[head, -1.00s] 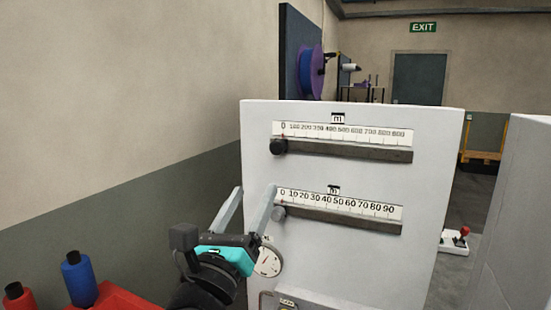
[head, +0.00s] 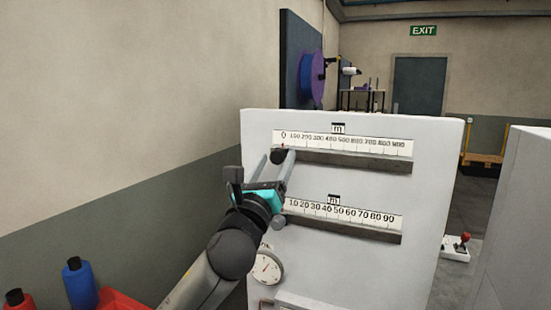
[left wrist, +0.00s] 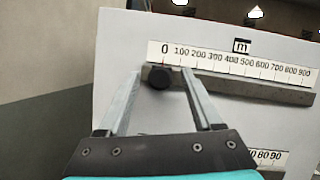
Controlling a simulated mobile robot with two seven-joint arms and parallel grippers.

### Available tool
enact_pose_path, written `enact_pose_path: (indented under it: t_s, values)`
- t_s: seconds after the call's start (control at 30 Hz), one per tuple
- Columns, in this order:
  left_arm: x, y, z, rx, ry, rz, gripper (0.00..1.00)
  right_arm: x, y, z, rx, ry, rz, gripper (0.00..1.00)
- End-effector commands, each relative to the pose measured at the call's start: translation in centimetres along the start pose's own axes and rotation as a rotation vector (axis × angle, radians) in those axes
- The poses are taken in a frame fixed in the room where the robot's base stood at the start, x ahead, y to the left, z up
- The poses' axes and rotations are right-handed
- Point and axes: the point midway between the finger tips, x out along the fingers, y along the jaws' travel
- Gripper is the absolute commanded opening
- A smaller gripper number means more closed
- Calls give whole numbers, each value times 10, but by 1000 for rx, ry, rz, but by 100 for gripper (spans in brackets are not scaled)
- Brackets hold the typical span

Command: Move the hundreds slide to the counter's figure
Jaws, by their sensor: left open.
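The hundreds slide is a black round knob (head: 278,156) on the upper rail, at the 0 end of the 0–900 scale (head: 345,143). It also shows in the left wrist view (left wrist: 160,77), just under the 0. My left gripper (head: 279,153) is open, with one finger on each side of the knob; I cannot tell whether either finger touches it. The tens slide, a grey knob (head: 278,222), is at the left end of the lower scale (head: 345,212), partly beside my arm. No counter figure is readable. My right gripper is not in view.
A round white dial (head: 267,267) is on the panel (head: 330,260) below the lower scale. A grey-white block (head: 515,220) stands to the right. The upper rail (head: 350,161) is clear right of the knob.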

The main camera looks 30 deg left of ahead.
Motion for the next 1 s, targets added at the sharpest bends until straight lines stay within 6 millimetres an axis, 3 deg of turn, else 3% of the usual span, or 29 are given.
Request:
enact_pose_path:
  t_s: [0.4,1.0]
  values:
    - [6,0,0,0,0,-1,65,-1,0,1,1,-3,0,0]
    - [5,0,0,1,0,-1,0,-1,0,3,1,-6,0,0]
